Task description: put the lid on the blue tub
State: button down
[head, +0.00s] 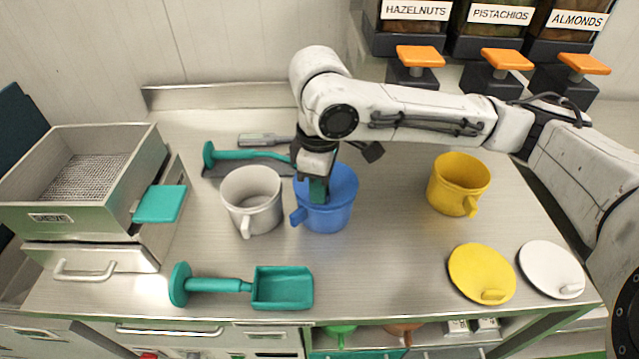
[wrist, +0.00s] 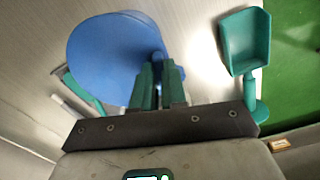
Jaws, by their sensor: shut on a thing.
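The blue tub (head: 330,221) stands upright near the middle of the steel counter, its handle at the lower left. My gripper (head: 318,192) is directly over it, pointing down, with its green fingers (wrist: 159,75) shut on the small grip of the blue lid (head: 343,181). In the wrist view the lid (wrist: 105,58) is a wide flat blue disc reaching out from the fingers. In the head view the lid covers the tub's mouth. I cannot tell whether it rests on the rim or sits slightly above. The tub's inside is hidden.
A white tub (head: 253,205) stands close on the left. A yellow tub (head: 459,183) is at the right, with the yellow lid (head: 481,272) and white lid (head: 550,269) in front. A teal scoop (head: 283,287) lies at the front. The counter between the blue and yellow tubs is clear.

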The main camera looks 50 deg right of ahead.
jog(key=c, duration=1.1)
grip_release()
jog(key=shift+o, duration=0.3)
jog(key=o, duration=0.4)
jog(key=shift+r+p, duration=3.4)
jog(key=shift+r, duration=0.1)
